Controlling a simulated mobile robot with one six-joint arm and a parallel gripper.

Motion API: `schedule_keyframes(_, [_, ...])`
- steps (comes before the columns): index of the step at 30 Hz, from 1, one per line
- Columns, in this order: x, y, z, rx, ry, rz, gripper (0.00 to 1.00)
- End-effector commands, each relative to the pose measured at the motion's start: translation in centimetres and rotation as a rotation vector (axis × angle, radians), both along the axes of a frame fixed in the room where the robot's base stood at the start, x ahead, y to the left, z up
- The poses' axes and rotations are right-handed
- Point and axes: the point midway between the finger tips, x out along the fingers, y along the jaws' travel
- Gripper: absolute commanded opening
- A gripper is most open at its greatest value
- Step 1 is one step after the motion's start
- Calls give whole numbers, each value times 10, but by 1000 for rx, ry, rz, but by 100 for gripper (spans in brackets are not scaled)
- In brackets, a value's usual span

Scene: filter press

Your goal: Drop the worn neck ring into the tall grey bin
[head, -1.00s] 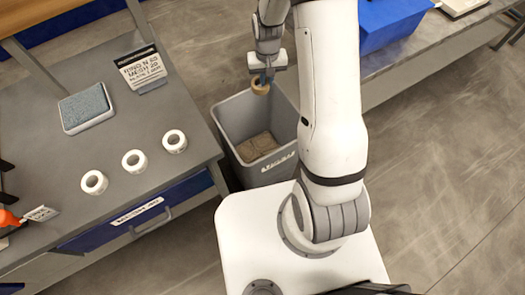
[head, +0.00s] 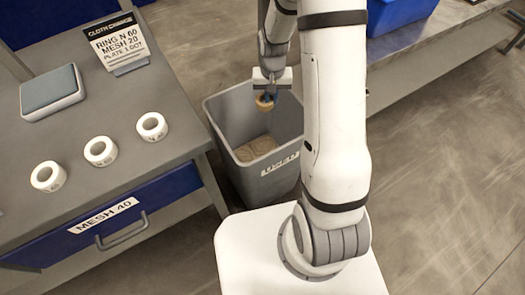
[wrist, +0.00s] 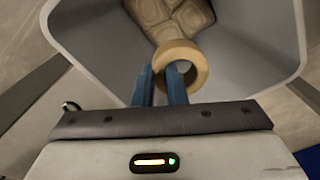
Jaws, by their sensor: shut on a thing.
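The worn neck ring (head: 264,103) is a tan ring held at the tip of my gripper (head: 265,92). In the wrist view my gripper (wrist: 162,82) has its two blue fingers shut on the ring (wrist: 190,56), one finger passing through its hole. Brown folded material lies at the bin's bottom, also visible in the wrist view beyond the ring.
A grey bench (head: 100,120) with a blue drawer labelled MESH 40 (head: 110,217) stands left of the bin. Three white rings (head: 100,151), a pad (head: 52,92) and a sign (head: 117,42) are on it. Another bench with a blue box (head: 398,14) is at upper right.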

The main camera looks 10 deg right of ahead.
Motion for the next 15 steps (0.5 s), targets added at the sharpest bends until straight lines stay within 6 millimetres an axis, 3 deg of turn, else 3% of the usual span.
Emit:
schedule_keyframes(7, [0,0,-35,0,2,1,0])
schedule_keyframes(15, [0,1,-46,0,0,2,0])
